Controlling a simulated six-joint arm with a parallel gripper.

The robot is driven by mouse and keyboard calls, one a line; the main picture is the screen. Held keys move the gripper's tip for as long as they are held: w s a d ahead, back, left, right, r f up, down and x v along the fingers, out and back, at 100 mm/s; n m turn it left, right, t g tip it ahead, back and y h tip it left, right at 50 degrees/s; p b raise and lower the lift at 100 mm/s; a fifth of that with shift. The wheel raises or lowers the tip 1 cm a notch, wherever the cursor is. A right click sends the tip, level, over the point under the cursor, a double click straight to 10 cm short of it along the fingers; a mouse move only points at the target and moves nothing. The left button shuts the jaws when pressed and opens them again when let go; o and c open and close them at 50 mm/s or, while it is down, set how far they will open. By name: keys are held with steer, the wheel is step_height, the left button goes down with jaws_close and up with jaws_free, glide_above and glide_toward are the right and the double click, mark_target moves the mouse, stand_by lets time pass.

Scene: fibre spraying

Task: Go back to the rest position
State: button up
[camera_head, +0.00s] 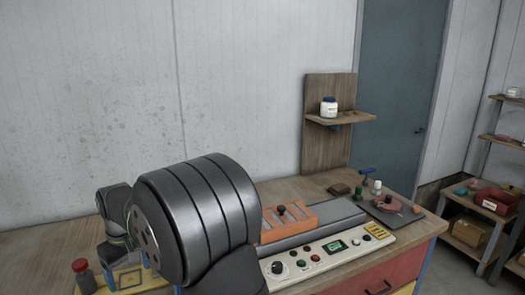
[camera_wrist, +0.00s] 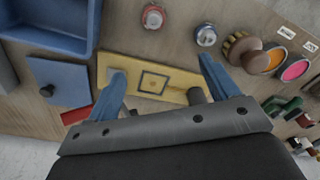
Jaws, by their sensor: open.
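My gripper (camera_wrist: 163,85) shows in the wrist view with its two blue fingers spread wide apart and nothing held between them. It hangs over a yellow plate (camera_wrist: 175,86) with a dark square outline, which lies on the wooden bench. I cannot tell the height of the fingertips above the plate. In the head view my large dark arm links fill the lower left and middle. The yellow plate (camera_head: 128,279) shows there beside the arm, partly hidden.
A red-lidded jar (camera_head: 82,275) stands left of the arm. A control panel (camera_head: 330,250) and an orange rack (camera_head: 288,221) are to the right. A blue tray (camera_wrist: 55,30), a blue plate (camera_wrist: 60,82) and several round containers (camera_wrist: 206,36) surround the gripper. A wall shelf (camera_head: 352,118) holds a white jar (camera_head: 328,107).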

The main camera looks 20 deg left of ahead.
steer(key=w+d+f+m, duration=0.1)
steer(key=w+d+m, duration=0.2)
steer(key=w+d, duration=0.8)
steer(key=w+d+f+m, duration=0.2)
steer(key=w+d+m, duration=0.1)
steer(key=w+d, duration=0.8)
steer(key=w+d+f+m, duration=0.1)
steer(key=w+d+m, duration=0.1)
steer(key=w+d, duration=0.9)
steer(key=shift+w+d+f+m+t, duration=0.1)
steer(key=shift+d+m+t, duration=0.1)
steer(key=shift+d, duration=0.6)
steer(key=shift+w+d+f+m+t, duration=0.1)
steer(key=shift+d+m, duration=0.1)
steer(key=shift+d, duration=0.55)
steer(key=o, duration=0.4)
steer(key=shift+o, duration=0.2)
steer(key=shift+a, duration=0.1)
